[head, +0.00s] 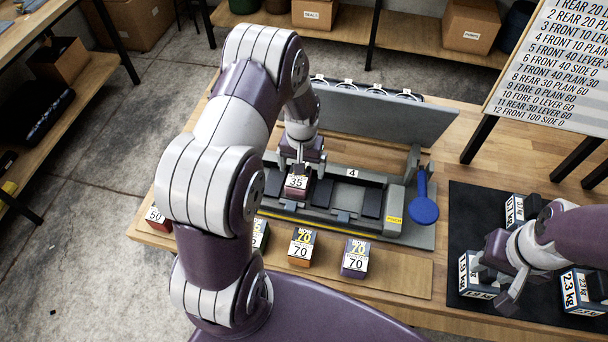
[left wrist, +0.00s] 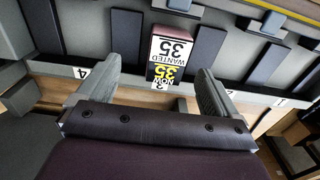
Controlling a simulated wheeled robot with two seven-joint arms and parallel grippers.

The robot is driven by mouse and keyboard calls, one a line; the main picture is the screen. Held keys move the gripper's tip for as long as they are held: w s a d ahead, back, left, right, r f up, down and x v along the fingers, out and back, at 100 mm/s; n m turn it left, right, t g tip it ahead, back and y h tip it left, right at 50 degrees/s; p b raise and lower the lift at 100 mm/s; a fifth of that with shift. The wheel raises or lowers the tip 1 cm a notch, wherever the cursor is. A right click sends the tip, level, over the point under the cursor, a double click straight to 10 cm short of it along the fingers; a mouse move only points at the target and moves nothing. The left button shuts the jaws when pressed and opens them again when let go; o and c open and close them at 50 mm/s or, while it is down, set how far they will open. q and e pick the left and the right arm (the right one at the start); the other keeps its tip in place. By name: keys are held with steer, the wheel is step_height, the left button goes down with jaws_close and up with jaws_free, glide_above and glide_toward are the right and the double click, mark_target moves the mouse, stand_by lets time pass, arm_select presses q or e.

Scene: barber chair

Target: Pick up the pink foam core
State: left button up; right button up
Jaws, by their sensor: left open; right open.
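A pinkish block with a white label reading 35 (head: 297,186) sits in a slot of the grey fixture (head: 340,230); it is the only pink-looking piece, and I take it for the pink foam core. In the left wrist view the block (left wrist: 175,53) shows a pink edge and white and yellow-on-black labels. My left gripper (head: 300,164) is above it, pointing down and open, its fingers (left wrist: 168,70) on either side of the block's line; contact is not visible. My right gripper (head: 503,282) is open over the dark mat at the right, close to a labelled weight block.
Orange (head: 300,247) and purple (head: 355,258) blocks marked 70 stand in front of the fixture, a red 50 block (head: 157,218) at the left. A blue paddle (head: 424,209) is at the fixture's right. Weight blocks stand on the dark mat (head: 470,205). A grey panel rises behind.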

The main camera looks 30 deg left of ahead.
mark_target(298, 178)
arm_select(q)
steer(key=f, duration=0.2)
steer(key=a+f+p, duration=0.1)
steer(key=f, duration=0.1)
steer(key=f+p, duration=0.1)
steer(key=f, duration=0.1)
steer(key=shift+a+f, duration=0.35)
steer(key=shift+f, duration=0.05)
steer(key=shift+d+f, duration=0.2)
steer(key=shift+f, duration=0.15)
steer(key=c, duration=1.1)
arm_select(e)
steer(key=r, duration=0.2)
steer(key=shift+w+a+r, duration=0.15)
steer(key=shift+a+r, duration=0.15)
steer(key=shift+a, duration=0.05)
